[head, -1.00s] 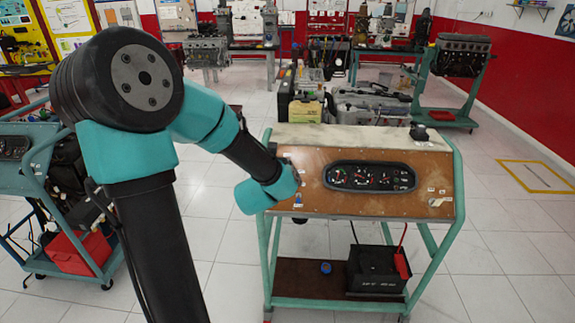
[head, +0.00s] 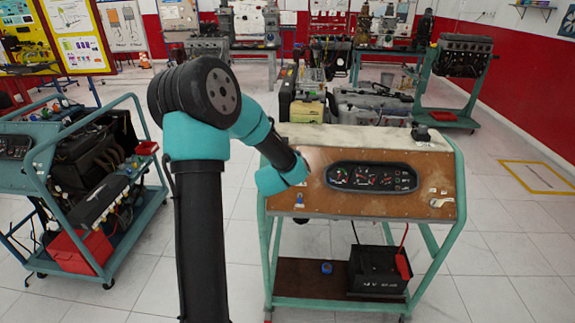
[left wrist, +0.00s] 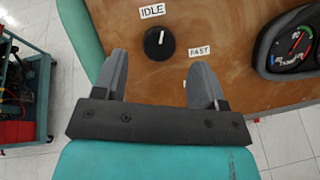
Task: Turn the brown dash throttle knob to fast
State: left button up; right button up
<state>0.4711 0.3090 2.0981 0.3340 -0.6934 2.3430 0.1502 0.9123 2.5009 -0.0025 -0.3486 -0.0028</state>
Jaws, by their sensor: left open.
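The throttle knob (left wrist: 160,43) is round and black with a white pointer line, on the brown dash panel (left wrist: 225,25). Its pointer faces up, towards the IDLE label (left wrist: 152,11). The FAST label (left wrist: 200,50) is to its right and lower. My left gripper (left wrist: 158,68) is open and empty. Its two fingers are spread on either side of the knob's lower edge in the left wrist view, and I see no contact. In the head view my left wrist covers the dash's left end, hiding the knob and the fingers. My right gripper is not in view.
A gauge cluster (head: 371,177) is right of the knob on the dash. A battery (head: 376,270) stands on the cart's lower shelf. Another engine cart (head: 100,190) is at the left. A small blue-handled item (head: 300,199) sits low on the panel.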

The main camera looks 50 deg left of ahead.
pick_arm(q)
jog(key=shift+x, duration=2.15)
jog(key=c, duration=0.9)
jog(key=shift+o, duration=0.2)
